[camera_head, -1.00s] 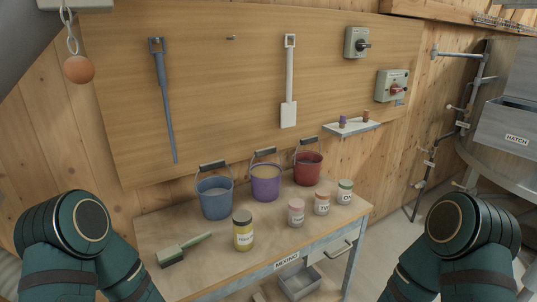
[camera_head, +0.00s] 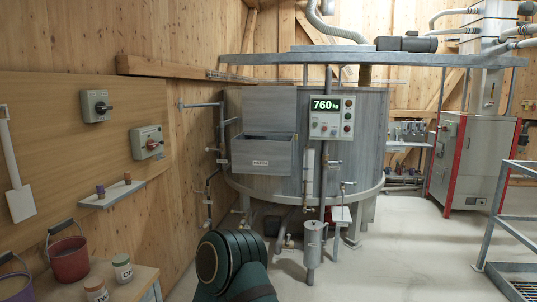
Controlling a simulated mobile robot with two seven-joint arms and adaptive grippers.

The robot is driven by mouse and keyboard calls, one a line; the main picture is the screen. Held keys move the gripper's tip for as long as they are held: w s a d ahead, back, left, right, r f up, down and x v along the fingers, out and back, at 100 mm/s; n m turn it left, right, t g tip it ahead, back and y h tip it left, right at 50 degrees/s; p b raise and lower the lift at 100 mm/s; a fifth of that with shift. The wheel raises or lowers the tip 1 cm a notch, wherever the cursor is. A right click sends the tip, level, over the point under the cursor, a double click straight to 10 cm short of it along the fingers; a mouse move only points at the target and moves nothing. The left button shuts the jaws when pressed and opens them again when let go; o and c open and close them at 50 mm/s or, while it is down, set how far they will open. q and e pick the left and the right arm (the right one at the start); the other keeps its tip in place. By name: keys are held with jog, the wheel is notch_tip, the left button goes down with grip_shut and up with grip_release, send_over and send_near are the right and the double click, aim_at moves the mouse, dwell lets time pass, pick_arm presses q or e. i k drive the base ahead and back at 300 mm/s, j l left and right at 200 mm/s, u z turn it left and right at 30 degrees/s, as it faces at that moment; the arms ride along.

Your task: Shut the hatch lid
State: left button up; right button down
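The hatch (camera_head: 262,157) is a grey metal box on the front left of the large round mixer tank (camera_head: 350,165), with a small label on its front. Its lid appears to be the flat grey panel (camera_head: 270,108) standing upright above and behind the box. A dark opening shows between panel and box, so the lid looks open. Neither gripper is in view. Only a dark green part of one of my arms shows at the bottom, well short of the tank.
A control panel (camera_head: 331,117) reading 760 kg stands right of the hatch, on a post. Pipes and valves run along the wall on the left. The workbench (camera_head: 140,284) is at lower left, a railing (camera_head: 510,215) at right. Pale floor (camera_head: 400,265) is clear in front.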

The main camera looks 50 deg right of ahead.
aim_at(271, 109)
jog(key=i+l+z, duration=0.1)
jog(key=l, duration=0.45)
jog(key=i+l+z, duration=0.15)
jog(key=l, duration=0.35)
jog(key=i+l+z, duration=0.1)
jog(key=l, duration=0.45)
jog(key=i+l+z, duration=0.1)
jog(key=i+l, duration=0.2)
jog(key=l, duration=0.15)
jog(key=i+l+z, duration=0.1)
jog(key=l, duration=0.4)
jog(key=i+l+z, duration=0.15)
jog(key=i+l, duration=0.2)
jog(key=i+l+z, duration=0.1)
jog(key=i+l, duration=0.15)
jog(key=l, duration=0.3)
jog(key=i+l+z, duration=0.1)
jog(key=i+l, duration=0.15)
jog(key=l, duration=0.15)
jog(key=i+j+u, duration=0.1)
jog(key=i+j, duration=0.25)
jog(key=j, duration=0.2)
jog(key=i+j, duration=0.4)
jog(key=j, duration=0.15)
jog(key=i+j+u, duration=0.15)
jog(key=i+j, duration=0.2)
jog(key=j, duration=0.15)
